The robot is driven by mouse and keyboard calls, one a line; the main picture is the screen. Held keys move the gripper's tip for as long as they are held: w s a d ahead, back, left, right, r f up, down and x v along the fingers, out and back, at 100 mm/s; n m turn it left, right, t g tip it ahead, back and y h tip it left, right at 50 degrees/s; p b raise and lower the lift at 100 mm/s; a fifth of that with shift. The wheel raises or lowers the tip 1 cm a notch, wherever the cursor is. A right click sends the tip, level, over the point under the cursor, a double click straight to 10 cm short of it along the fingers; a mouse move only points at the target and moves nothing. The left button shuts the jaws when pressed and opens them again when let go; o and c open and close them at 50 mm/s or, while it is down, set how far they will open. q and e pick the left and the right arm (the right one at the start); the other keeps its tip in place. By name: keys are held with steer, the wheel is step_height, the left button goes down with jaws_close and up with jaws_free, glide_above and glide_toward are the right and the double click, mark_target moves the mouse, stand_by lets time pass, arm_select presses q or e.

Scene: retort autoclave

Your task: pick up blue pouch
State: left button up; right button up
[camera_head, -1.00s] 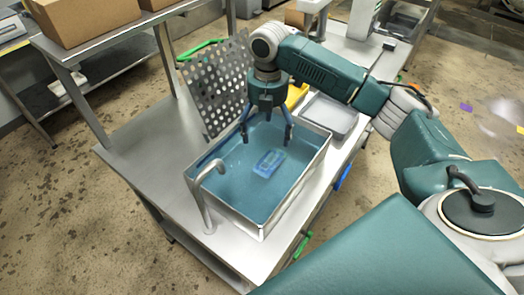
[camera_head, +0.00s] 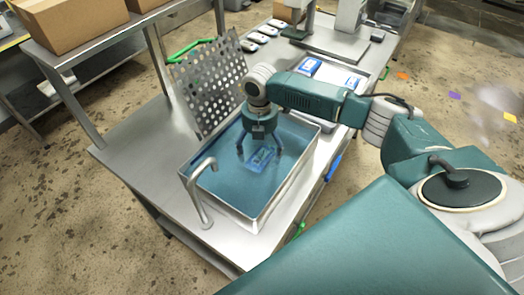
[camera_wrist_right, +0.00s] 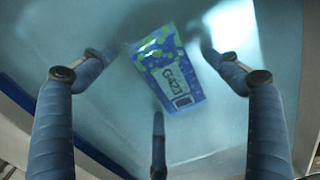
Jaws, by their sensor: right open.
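The blue pouch (camera_head: 261,160) lies in the water-filled sink basin (camera_head: 232,214). In the right wrist view the pouch (camera_wrist_right: 168,68) is blue and green with a white label, tilted across the picture. My right gripper (camera_head: 260,150) is just above it, pointing down. In the wrist view its three fingers (camera_wrist_right: 155,78) are spread around the pouch, with a gap between them and its edges. The fingers are open and hold nothing. I cannot tell whether the fingertips touch the water. My left gripper is not in view.
A bent faucet (camera_head: 199,180) rises at the basin's near left corner. A perforated metal panel (camera_head: 208,88) stands behind the basin. A tray with blue-and-white packs (camera_head: 309,66) lies beyond my right arm. Cardboard boxes (camera_head: 70,22) sit on the shelf at left.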

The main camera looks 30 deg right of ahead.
steer(key=c, duration=1.4)
steer(key=shift+r, duration=0.1)
steer(key=shift+c, duration=0.2)
